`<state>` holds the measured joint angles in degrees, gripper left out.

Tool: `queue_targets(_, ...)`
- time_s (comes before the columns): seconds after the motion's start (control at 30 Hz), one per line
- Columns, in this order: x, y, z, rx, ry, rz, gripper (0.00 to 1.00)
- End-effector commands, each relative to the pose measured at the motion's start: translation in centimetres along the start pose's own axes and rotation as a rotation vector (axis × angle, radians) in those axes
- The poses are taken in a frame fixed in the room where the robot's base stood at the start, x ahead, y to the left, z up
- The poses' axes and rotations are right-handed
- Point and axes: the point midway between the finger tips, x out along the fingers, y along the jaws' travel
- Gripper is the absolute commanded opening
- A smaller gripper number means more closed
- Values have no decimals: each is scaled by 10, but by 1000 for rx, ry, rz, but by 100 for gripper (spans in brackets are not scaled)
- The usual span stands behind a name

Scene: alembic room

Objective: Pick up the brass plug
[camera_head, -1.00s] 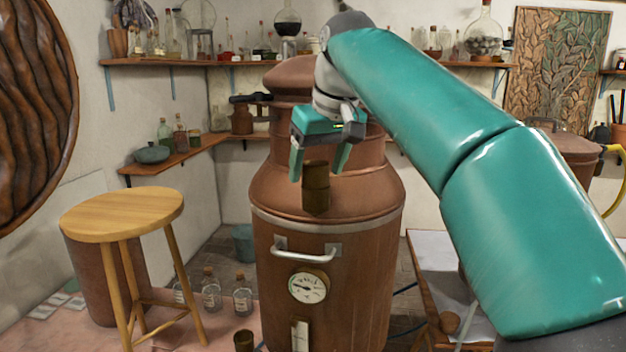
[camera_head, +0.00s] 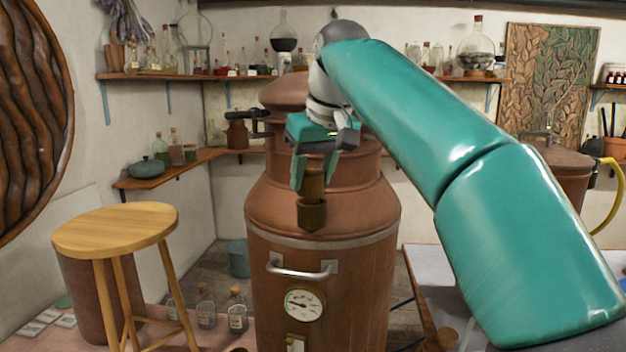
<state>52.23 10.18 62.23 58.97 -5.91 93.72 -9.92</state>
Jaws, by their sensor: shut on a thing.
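The brass plug (camera_head: 313,187) is a dull brown-gold cylinder in front of the shoulder of the large copper still (camera_head: 270,205). A wider, darker brass socket or collar (camera_head: 311,216) shows directly below it. I cannot tell whether the plug is still seated in that collar. My gripper (camera_head: 313,180) points down from above, with one teal finger on each side of the plug. It is shut on the plug's upper part. The fingers hide some of the plug's sides.
The still has a front handle (camera_head: 298,273) and a round gauge (camera_head: 304,305). A wooden stool (camera_head: 117,228) stands at left, with several corked bottles (camera_head: 206,306) on the floor beside it. Shelves with glassware line the walls. A table (camera_head: 425,270) is at lower right.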

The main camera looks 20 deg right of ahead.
Motion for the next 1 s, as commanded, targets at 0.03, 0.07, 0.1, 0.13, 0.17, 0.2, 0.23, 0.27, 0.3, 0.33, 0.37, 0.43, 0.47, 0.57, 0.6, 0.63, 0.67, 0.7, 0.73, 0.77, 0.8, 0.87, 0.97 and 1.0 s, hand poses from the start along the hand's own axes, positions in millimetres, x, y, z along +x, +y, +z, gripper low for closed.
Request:
queue_targets(0.03,-4,-1,-2,-3,1,-4,17)
queue_targets(0.07,-6,0,-3,-2,2,-4,17)
queue_targets(0.1,-9,0,-5,-2,2,-3,17)
queue_targets(0.13,-12,0,-6,-1,2,-4,17)
queue_targets(0.17,-14,0,-7,0,2,-4,17)
queue_targets(0.2,-18,-1,-7,1,2,-2,17)
queue_targets(0.23,-26,-2,-5,2,2,1,17)
queue_targets(0.27,-31,-3,-3,3,3,2,17)
queue_targets(0.3,-38,-5,-1,3,2,1,17)
queue_targets(0.33,-43,-6,0,2,4,1,17)
queue_targets(0.37,-47,-7,1,2,3,0,17)
queue_targets(0.43,-57,-9,4,3,3,0,17)
queue_targets(0.47,-61,-10,6,2,2,0,17)
queue_targets(0.57,-75,-13,9,2,2,-1,17)
queue_targets(0.6,-80,-15,11,1,3,-1,17)
queue_targets(0.63,-84,-16,12,1,2,-1,17)
queue_targets(0.67,-89,-17,13,1,3,-1,17)
queue_targets(0.7,-93,-18,16,3,1,1,17)
queue_targets(0.73,-96,-18,20,6,0,4,17)
queue_targets(0.77,-99,-20,23,5,0,4,17)
queue_targets(0.8,-103,-22,26,5,0,4,17)
queue_targets(0.87,-109,-24,32,5,2,6,17)
queue_targets(0.97,-121,-30,43,6,0,5,17)
queue_targets(1.0,-126,-32,47,5,1,5,17)
